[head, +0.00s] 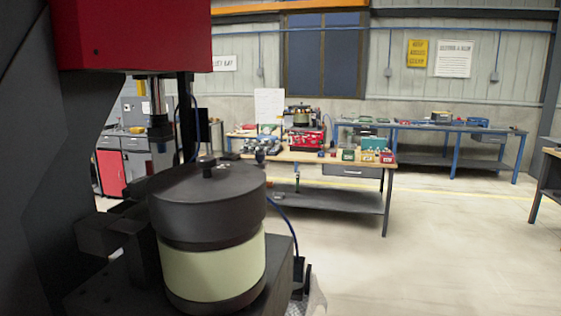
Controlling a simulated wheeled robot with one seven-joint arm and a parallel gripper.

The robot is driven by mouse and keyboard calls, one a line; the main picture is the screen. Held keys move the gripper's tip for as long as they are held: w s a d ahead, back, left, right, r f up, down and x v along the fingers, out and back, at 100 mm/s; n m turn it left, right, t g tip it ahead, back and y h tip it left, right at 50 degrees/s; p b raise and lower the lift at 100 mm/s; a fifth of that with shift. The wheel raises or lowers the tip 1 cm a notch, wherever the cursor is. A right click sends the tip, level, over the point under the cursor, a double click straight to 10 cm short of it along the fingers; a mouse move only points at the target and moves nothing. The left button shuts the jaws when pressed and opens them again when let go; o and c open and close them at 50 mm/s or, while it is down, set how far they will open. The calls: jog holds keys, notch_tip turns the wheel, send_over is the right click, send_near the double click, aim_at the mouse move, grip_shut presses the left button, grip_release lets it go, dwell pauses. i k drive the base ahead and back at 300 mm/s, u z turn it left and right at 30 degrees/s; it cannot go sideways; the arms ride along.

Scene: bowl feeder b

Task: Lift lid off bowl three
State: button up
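A large round bowl unit (212,272) with a pale cream-green band and a dark base stands upright in the near left of the head view. A dark grey lid (208,212) with a small black knob (207,167) on top sits on it. No number shows on it, so I cannot tell whether it is bowl three. My gripper is not in view.
A machine with a red housing (135,35) and a vertical rod (157,105) rises close behind the lid. A dark block (110,233) sits left of the bowl. A blue cable (284,217) runs at its right. A workbench (345,170) stands beyond; floor at right is clear.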

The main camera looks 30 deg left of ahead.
aim_at(206, 181)
jog(key=i, duration=0.95)
jog(key=u, duration=1.75)
